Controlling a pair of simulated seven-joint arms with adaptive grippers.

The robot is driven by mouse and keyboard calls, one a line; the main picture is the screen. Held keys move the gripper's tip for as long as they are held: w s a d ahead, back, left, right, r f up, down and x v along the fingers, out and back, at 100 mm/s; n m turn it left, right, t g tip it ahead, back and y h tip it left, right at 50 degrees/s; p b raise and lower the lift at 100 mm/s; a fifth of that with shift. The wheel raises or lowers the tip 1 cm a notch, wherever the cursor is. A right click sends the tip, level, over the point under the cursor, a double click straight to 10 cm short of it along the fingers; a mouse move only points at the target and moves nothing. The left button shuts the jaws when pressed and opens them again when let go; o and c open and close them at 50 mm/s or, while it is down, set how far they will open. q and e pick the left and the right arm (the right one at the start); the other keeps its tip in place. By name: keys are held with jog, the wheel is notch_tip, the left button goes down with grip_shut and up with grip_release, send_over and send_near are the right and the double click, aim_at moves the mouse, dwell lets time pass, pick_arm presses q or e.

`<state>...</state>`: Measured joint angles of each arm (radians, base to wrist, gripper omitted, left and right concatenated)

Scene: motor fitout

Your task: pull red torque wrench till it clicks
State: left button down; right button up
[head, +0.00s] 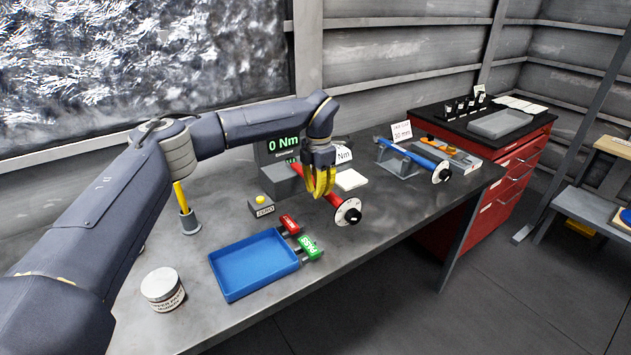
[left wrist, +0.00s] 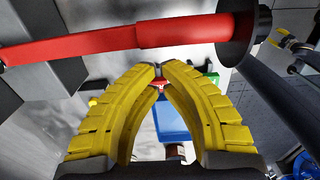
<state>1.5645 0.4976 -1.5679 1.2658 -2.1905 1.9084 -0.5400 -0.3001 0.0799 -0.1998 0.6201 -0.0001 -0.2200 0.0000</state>
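The red torque wrench (head: 334,206) lies near the middle of the bench, its handle toward the front edge and a round dial end (head: 348,212) facing out. My left gripper (head: 319,193) is over its handle in the head view, with yellow fingers pointing down. In the left wrist view the red wrench (left wrist: 180,33) crosses the top of the picture, beyond the fingertips and not between them. The left gripper's fingertips (left wrist: 158,72) come together with nothing seen held. A display (head: 283,144) behind reads 0 Nm. My right gripper is not in view.
A blue tray (head: 231,292), red and green PASS tags (head: 310,247), a ZERO button box (head: 262,206) and a white round tin (head: 162,288) stand left of the wrench. A blue wrench (head: 415,157) rests on a stand to the right.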

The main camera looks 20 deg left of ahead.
pick_arm(q)
jog(key=shift+f, duration=0.2)
dwell(0.5)
jog(key=shift+f, duration=0.9)
jog(key=shift+w+d, duration=0.85)
jog(key=shift+w, duration=0.15)
jog(key=shift+w+d, duration=0.8)
jog(key=shift+w, duration=0.2)
dwell(2.1)
jog(key=shift+s+a, duration=0.85)
jog(key=shift+s, duration=0.2)
jog(key=shift+s+a, duration=0.75)
jog(key=shift+s, duration=0.2)
